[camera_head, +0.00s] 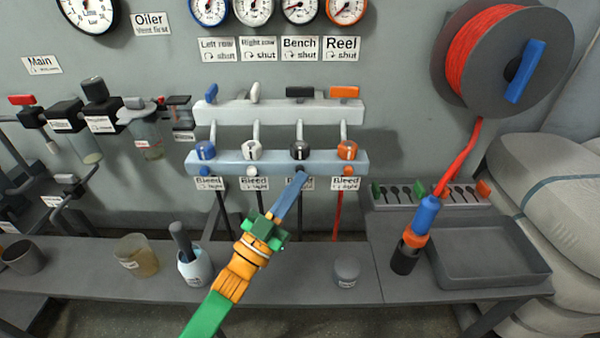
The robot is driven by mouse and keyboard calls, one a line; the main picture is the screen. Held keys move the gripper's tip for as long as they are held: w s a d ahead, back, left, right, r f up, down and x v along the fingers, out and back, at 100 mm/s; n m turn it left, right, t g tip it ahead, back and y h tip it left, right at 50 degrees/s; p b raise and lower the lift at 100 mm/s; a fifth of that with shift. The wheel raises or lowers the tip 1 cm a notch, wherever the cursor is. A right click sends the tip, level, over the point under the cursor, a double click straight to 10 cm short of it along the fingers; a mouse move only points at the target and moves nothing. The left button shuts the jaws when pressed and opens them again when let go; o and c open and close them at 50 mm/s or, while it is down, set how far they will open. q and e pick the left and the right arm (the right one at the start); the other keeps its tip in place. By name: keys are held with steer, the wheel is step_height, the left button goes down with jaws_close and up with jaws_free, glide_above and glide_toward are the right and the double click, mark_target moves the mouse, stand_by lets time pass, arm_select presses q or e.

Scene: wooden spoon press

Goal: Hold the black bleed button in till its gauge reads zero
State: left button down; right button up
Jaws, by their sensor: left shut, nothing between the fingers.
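The black bleed button (300,168) is on the lower blue-grey rail (226,157), under the black knob (299,150). My left gripper (300,178) comes up from the bottom with its blue fingers shut and empty. Its tips are at the black button and cover part of it and its label. I cannot tell if they touch it or if it is pressed in. The black-rimmed gauge (300,9) above the Bench label (299,48) is cut off by the top edge. Its needle is off to the left, but its reading is too small to tell. My right gripper is not in view.
Blue (205,171), white (252,171) and orange (348,171) bleed buttons flank the black one. Handles (299,92) line the upper rail. A bench (300,280) below carries cups, a grey round pot (347,271) and a tray (485,262). A red hose reel (505,60) hangs at right.

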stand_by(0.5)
arm_select(q)
steer(key=shift+s+p, duration=0.65)
steer(key=shift+s, duration=0.25)
steer(key=s+p, duration=0.3)
steer(key=s, duration=0.2)
steer(key=shift+f, duration=0.1)
